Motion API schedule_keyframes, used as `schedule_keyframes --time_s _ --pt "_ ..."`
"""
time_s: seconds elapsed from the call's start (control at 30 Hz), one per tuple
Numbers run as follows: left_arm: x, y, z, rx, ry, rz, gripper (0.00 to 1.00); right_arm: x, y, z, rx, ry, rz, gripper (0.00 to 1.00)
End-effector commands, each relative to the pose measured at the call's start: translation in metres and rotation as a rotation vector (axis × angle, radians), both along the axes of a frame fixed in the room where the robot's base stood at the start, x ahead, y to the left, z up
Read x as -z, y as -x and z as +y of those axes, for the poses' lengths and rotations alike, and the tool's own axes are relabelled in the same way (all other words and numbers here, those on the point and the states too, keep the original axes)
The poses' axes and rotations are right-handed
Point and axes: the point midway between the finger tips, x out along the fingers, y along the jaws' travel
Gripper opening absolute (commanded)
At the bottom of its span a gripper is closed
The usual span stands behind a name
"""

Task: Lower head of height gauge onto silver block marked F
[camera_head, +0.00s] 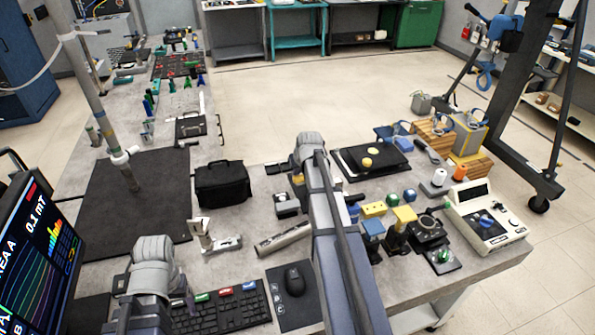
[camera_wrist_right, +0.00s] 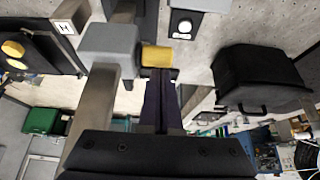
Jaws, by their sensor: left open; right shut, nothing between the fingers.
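The height gauge's metal column (camera_wrist_right: 90,105) and grey head (camera_wrist_right: 110,45) stand beside my right gripper in the right wrist view. A yellow piece (camera_wrist_right: 155,56) sticks out from the head. My right gripper (camera_wrist_right: 158,74) is shut and empty, its fingertips close to the yellow piece; I cannot tell if they touch. A small silver block (camera_wrist_right: 67,24) with a dark letter on a white label lies beyond the head; the letter is too small to read surely. In the head view my right arm hides most of this area. My left gripper (camera_head: 152,308) is open near the keyboard.
A black bag (camera_head: 221,184) stands left of my right arm. A small black-and-white device (camera_head: 287,205) lies near it. A black tray (camera_head: 350,158) holds yellow discs. The right side is crowded with instruments.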

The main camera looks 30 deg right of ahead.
Motion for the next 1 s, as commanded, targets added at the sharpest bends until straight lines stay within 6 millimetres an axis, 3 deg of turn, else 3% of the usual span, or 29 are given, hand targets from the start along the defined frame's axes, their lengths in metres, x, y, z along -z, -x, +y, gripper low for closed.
schedule_keyframes --time_s 0.4,1.0 --pt "0.043 0.0 0.0 0.0 0.0 0.0 0.79 0.043 0.0 0.0 0.0 0.0 0.0 0.0" --pt "0.035 0.0 0.0 0.0 0.0 0.0 0.79 0.035 -0.002 0.001 -0.001 0.0 0.0 0.0"
